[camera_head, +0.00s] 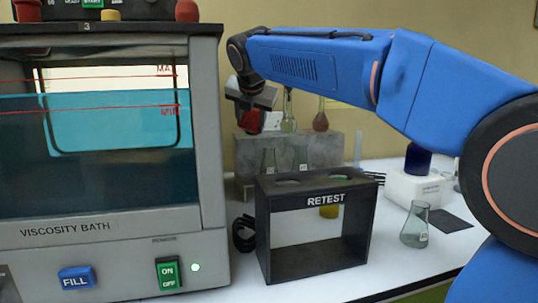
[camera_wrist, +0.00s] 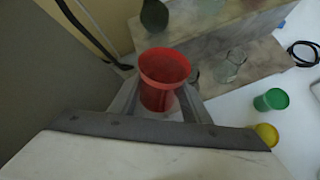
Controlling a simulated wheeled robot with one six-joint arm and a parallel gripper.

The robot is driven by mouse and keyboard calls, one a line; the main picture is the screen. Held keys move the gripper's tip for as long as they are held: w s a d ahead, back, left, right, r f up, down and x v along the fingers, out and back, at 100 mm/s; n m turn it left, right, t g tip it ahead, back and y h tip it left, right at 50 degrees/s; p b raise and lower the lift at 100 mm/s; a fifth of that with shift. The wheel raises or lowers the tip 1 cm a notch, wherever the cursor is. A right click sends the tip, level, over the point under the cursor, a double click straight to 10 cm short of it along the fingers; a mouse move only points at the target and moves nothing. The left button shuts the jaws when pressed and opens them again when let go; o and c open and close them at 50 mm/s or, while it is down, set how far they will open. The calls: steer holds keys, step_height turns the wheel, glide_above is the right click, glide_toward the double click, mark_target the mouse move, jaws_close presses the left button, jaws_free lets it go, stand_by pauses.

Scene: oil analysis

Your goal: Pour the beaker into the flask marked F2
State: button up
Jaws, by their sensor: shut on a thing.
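My gripper (camera_head: 252,104) is shut on a red beaker (camera_head: 248,124) at the grey stepped stand. In the wrist view the red beaker (camera_wrist: 165,72) is upright or nearly so, its open mouth toward the camera, between the fingers (camera_wrist: 162,104); its contents cannot be made out. Two small clear flasks, one on the left (camera_head: 268,160) and one on the right (camera_head: 300,158), stand on the lower step. A clear flask (camera_wrist: 231,66) shows right of the beaker in the wrist view. Another labelled flask (camera_head: 415,226) stands at the table's right. I cannot read which is F2.
The viscosity bath (camera_head: 100,225) fills the left. A black RETEST rack (camera_head: 262,230) stands in front of the stand (camera_head: 330,150). A round flask (camera_head: 289,122) and a red flask (camera_head: 320,120) are at the back. Green (camera_wrist: 271,99) and yellow (camera_wrist: 267,134) cups are at right.

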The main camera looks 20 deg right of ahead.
mark_target(246, 113)
steer(key=shift+t+h, duration=0.5)
steer(key=r, duration=0.4)
steer(key=r+b, duration=0.1)
steer(key=r, duration=0.9)
steer(key=shift+s+a, duration=0.15)
steer(key=shift+a, duration=0.2)
step_height(246, 113, up, 6)
steer(key=a+n+t+h+b, duration=0.1)
steer(key=t+h, duration=0.1)
steer(key=shift+s+a+n, duration=0.3)
steer(key=shift+s, duration=0.15)
